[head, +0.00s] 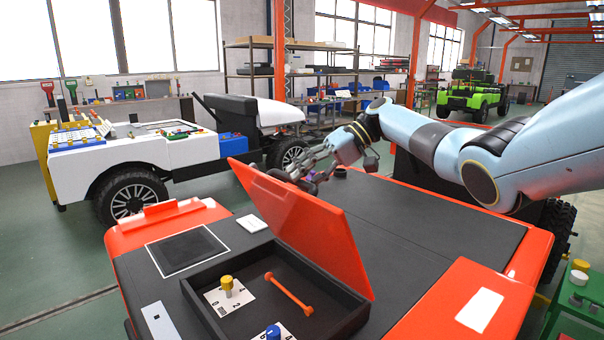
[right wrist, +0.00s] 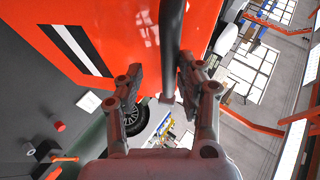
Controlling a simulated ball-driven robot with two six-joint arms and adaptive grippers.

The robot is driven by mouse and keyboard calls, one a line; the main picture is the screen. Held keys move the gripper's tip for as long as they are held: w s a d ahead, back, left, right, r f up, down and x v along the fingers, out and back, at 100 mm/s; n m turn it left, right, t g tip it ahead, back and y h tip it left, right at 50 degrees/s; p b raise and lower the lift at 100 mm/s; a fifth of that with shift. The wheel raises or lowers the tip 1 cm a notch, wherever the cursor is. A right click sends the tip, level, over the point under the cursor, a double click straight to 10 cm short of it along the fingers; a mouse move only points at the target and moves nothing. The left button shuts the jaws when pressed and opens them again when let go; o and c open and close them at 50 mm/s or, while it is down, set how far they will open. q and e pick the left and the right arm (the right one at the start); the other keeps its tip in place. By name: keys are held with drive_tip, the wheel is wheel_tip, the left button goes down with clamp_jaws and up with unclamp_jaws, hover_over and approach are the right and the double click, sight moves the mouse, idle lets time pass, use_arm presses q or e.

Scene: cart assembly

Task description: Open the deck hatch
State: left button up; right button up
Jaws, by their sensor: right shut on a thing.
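The deck hatch (head: 305,225) is a red panel on the cart's dark deck. It stands raised and tilted over a black-walled compartment (head: 338,322). My right gripper (head: 304,178) is behind the hatch's upper part, partly hidden by it. In the right wrist view, the fingers (right wrist: 168,80) are on either side of a dark bar (right wrist: 172,35), shut on it. The red surface with black and white stripes beside it looks like the hatch's outer face (right wrist: 125,30). My left gripper is in neither view.
The compartment holds a yellow knob (head: 227,285), an orange bar (head: 288,293) and a blue knob (head: 273,333). A dark square panel (head: 187,250) lies left of the hatch. A white cart (head: 120,155) stands behind; the deck to the right (head: 430,220) is clear.

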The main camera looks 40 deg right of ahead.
drive_tip(key=shift+o, duration=1)
drive_tip(key=shift+d+f, duration=0.25)
drive_tip(key=shift+a, duration=0.1)
drive_tip(key=shift+r, duration=0.15)
drive_tip(key=v, duration=1.2)
